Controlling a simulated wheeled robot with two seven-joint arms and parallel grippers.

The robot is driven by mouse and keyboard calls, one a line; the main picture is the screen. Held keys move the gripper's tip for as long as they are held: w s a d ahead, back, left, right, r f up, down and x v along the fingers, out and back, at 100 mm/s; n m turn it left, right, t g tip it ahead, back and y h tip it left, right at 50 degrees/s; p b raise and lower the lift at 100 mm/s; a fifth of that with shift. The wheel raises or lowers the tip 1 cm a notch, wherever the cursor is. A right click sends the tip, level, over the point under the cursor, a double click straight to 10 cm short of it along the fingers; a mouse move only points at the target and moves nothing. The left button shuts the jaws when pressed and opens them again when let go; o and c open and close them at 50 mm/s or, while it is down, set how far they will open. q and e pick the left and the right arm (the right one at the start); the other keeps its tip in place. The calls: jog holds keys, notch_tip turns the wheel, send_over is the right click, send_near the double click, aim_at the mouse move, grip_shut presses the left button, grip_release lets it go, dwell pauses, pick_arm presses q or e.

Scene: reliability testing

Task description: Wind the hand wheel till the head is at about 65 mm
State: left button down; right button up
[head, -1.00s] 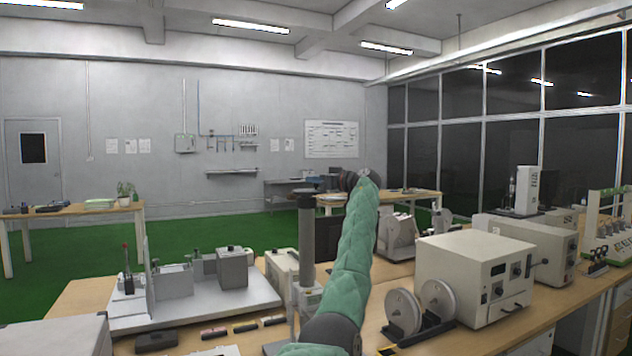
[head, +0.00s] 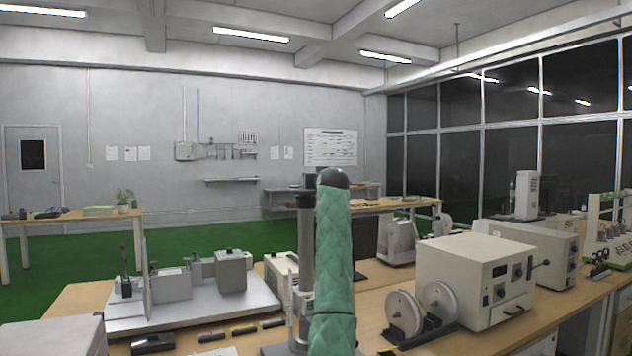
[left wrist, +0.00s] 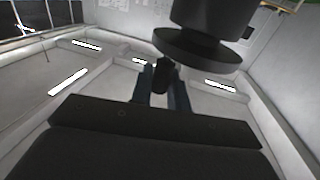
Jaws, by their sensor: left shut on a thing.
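A stand with a grey column (head: 306,255) and a dark upper sleeve (head: 304,200) rises from the near bench at the middle of the head view. My green-sleeved arm covers its right side. In the left wrist view a dark round wheel (left wrist: 197,50) sits below a thick dark cylinder (left wrist: 208,15), with a small dark knob at its rim. My left gripper (left wrist: 161,84) is shut on this knob (left wrist: 161,72). In the head view that gripper is hidden behind my arm. No millimetre reading is legible. My right gripper is in neither view.
A grey fixture plate (head: 190,312) stands left of the column. A cream instrument box (head: 478,275) and two grey discs (head: 404,312) stand to the right. Small dark tools (head: 240,330) lie in front. Side benches and a green floor are beyond.

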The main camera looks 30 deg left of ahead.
pick_arm(q)
jog(key=shift+s+m+t+h+p, duration=0.25)
jog(key=shift+m+t+h, duration=0.55)
jog(key=shift+h, duration=0.3)
jog(key=shift+s+m+t+h+p, duration=0.2)
jog(key=shift+m+t+h, duration=0.4)
jog(key=shift+m+h, duration=0.4)
jog(key=shift+s+h, duration=0.1)
jog(key=shift+h, duration=0.3)
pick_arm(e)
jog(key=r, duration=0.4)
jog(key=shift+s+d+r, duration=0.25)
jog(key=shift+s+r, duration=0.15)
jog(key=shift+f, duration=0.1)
pick_arm(q)
jog(key=c, duration=1.4)
grip_release()
jog(key=shift+a, duration=0.1)
